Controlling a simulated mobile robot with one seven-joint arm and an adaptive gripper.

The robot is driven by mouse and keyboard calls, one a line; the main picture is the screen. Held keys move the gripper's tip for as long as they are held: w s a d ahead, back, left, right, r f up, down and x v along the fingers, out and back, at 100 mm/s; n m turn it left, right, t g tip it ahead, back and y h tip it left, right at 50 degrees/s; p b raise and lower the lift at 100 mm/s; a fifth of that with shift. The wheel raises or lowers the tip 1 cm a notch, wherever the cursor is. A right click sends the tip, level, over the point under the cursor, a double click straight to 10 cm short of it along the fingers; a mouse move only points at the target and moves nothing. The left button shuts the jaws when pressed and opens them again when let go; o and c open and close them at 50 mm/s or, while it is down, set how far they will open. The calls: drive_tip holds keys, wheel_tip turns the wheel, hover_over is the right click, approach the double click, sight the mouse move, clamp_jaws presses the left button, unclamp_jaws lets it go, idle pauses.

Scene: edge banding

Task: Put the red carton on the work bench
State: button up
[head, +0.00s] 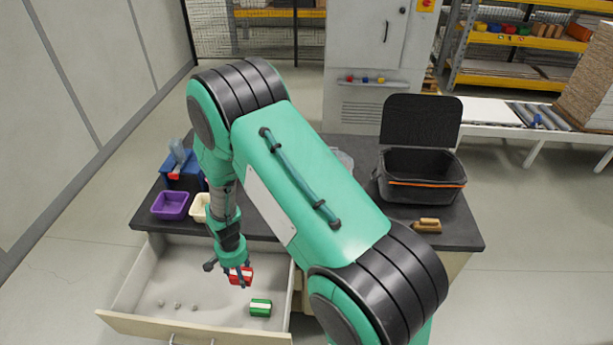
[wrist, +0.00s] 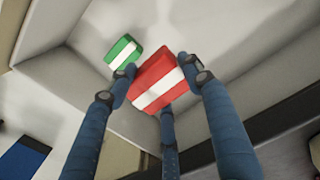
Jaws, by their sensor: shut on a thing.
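The red carton (head: 241,275) with a white band is between the fingers of my gripper (head: 236,268), over the open drawer (head: 200,310). In the wrist view the red carton (wrist: 160,84) sits between the blue fingers of my gripper (wrist: 155,85), which are shut on it. Whether it touches the drawer floor is hard to tell; it appears to be held above it. The work bench (head: 462,232) has a dark top behind the drawer. My arm hides the middle of the bench top.
A green carton (head: 260,308) and several small grey pieces (head: 177,305) lie in the drawer. On the bench stand a purple bin (head: 170,206), a cream bin (head: 199,208), a blue caddy (head: 182,170), an open black bag (head: 422,175) and a wooden brush (head: 427,225).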

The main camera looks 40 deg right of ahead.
drive_tip(key=s+d+r+p, duration=0.1)
drive_tip(key=s+d+r, duration=0.1)
drive_tip(key=d+r, duration=0.2)
drive_tip(key=s+d+r+p, duration=0.1)
drive_tip(key=s+d+r, duration=0.2)
drive_tip(key=d, duration=0.8)
drive_tip(key=s+d+r+p, duration=0.1)
drive_tip(key=s+d+r, duration=0.2)
drive_tip(key=d+r, duration=0.3)
drive_tip(key=shift+s+d+r, duration=0.15)
drive_tip(key=shift+d+r, duration=0.05)
drive_tip(key=shift+d, duration=0.45)
drive_tip(key=w+d, duration=0.2)
drive_tip(key=w, duration=0.3)
drive_tip(key=w+d+f+b, duration=0.1)
drive_tip(key=w+d, duration=0.1)
drive_tip(key=w, duration=0.2)
drive_tip(key=w+d, duration=0.2)
drive_tip(key=w, duration=0.3)
drive_tip(key=shift+w+d+f, duration=0.25)
drive_tip(key=shift+w, duration=0.1)
drive_tip(key=shift+f+b, duration=0.5)
drive_tip(key=shift+f, duration=1.25)
drive_tip(key=shift+f, duration=0.1)
